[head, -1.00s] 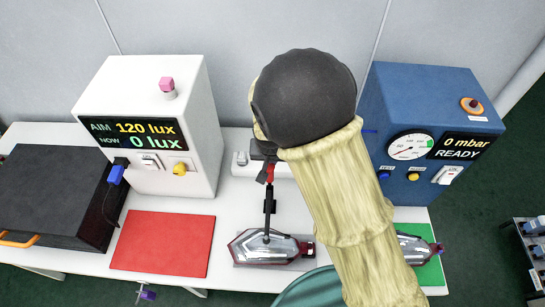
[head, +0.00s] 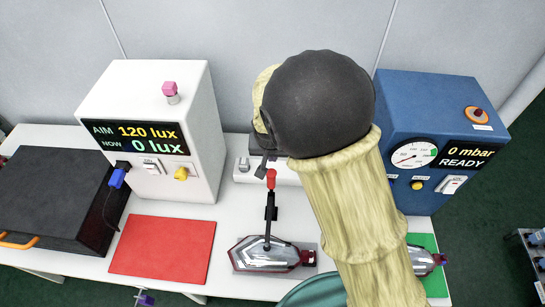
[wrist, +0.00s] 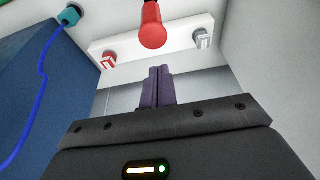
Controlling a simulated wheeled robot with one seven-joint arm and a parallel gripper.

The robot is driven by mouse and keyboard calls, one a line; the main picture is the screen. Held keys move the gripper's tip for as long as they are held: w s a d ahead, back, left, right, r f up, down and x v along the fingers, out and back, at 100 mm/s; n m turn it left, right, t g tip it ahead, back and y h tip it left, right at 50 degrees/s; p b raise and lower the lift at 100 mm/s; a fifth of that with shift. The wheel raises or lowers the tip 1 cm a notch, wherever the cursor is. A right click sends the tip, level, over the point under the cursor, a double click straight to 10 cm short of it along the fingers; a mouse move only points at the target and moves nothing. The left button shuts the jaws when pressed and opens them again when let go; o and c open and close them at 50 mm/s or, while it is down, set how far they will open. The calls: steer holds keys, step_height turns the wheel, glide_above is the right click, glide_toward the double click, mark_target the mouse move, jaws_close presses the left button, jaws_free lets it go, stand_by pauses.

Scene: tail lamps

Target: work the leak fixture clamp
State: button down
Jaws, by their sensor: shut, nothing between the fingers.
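The clamp has a red handle (head: 271,178) on a black lever (head: 270,205) that stands roughly upright. Its lower end reaches down to a tail lamp (head: 255,256) with clear and red parts, lying on the grey fixture plate. My gripper (head: 261,170) is just behind and left of the red handle in the head view, partly hidden by my arm. In the wrist view its dark fingers (wrist: 158,85) are together with nothing between them. The red handle (wrist: 152,26) is ahead of the fingertips there, and a gap shows between them.
A white bar (wrist: 130,45) with a red and a grey switch lies behind the clamp. A white lux box (head: 150,130) stands left and a blue gauge box (head: 435,135) reading 0 mbar READY right. A red mat (head: 162,248) is empty; another lamp (head: 425,260) lies on a green mat.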

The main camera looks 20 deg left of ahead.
steer(key=r, duration=0.1)
steer(key=s+d+r, duration=0.1)
steer(key=s+r+b, duration=0.1)
steer(key=r, duration=0.1)
steer(key=shift+s+d, duration=0.25)
steer(key=shift+d, duration=0.15)
steer(key=shift+s+r, duration=0.25)
steer(key=shift+s, duration=0.1)
steer(key=shift+w, duration=0.15)
